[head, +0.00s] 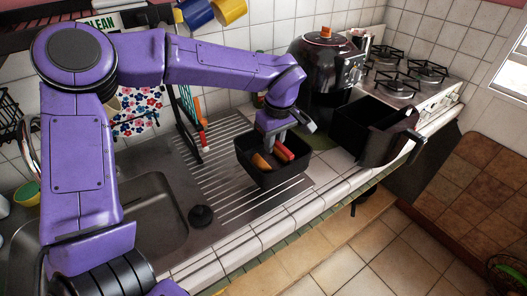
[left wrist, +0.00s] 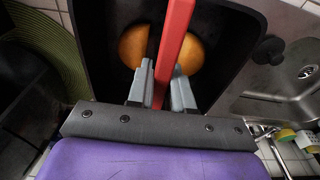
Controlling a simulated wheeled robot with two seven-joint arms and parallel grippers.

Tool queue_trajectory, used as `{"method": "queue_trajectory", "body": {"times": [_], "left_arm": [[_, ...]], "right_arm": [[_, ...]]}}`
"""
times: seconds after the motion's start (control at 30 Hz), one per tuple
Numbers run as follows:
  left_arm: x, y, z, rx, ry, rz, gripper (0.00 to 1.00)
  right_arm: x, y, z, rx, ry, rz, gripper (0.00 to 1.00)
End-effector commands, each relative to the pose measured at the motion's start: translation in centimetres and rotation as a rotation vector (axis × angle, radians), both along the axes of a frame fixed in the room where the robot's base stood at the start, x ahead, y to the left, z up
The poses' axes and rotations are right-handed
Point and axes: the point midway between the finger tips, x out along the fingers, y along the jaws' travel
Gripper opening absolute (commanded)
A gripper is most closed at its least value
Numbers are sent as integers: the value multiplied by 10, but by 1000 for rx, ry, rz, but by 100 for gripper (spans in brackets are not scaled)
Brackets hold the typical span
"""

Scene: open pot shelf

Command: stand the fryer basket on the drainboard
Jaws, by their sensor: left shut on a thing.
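The black fryer basket (head: 278,178) hangs from or stands under my left gripper (head: 280,139), at the right part of the ribbed drainboard (head: 216,168). It looks nearly upright; I cannot tell whether its base touches the drainboard. My left gripper is shut on the basket's red handle bar (left wrist: 174,45), and its fingers reach down inside the rim. Orange pieces (left wrist: 133,45) lie in the basket on either side of the bar. The basket's dark inner wall (left wrist: 225,55) fills much of the left wrist view. My right gripper is not in view.
A black drawer (head: 372,132) with a handle stands right of the basket, before the dark air fryer (head: 325,72). A dish rack (head: 190,120) is behind left. The sink (head: 150,220) with a black plug (head: 201,216) is left. The counter's tiled edge (head: 270,232) is in front.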

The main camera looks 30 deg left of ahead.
Motion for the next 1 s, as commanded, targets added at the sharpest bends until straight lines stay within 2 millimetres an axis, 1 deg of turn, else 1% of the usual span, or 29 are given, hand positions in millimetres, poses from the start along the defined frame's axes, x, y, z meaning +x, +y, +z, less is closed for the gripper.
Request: {"method": "queue_trajectory", "body": {"times": [0.03,0.1,0.33,0.4,0.5,0.6,0.9,0.93,1.0], "left_arm": [[0,8,-8,-1,4,0,0],[3,17,-20,-1,1,0,0],[6,36,-44,1,2,-1,0],[6,36,-58,1,3,-5,0],[6,35,-72,1,0,-4,0],[7,35,-76,1,-1,-2,0],[6,35,-79,0,-1,-2,0],[6,35,-79,0,0,-2,27],[6,35,-79,0,0,-2,46]], "right_arm": [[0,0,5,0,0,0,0],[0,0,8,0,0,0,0],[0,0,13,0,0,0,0],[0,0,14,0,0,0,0],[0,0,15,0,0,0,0],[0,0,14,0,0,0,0],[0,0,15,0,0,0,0],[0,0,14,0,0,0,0],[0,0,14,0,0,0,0]]}}
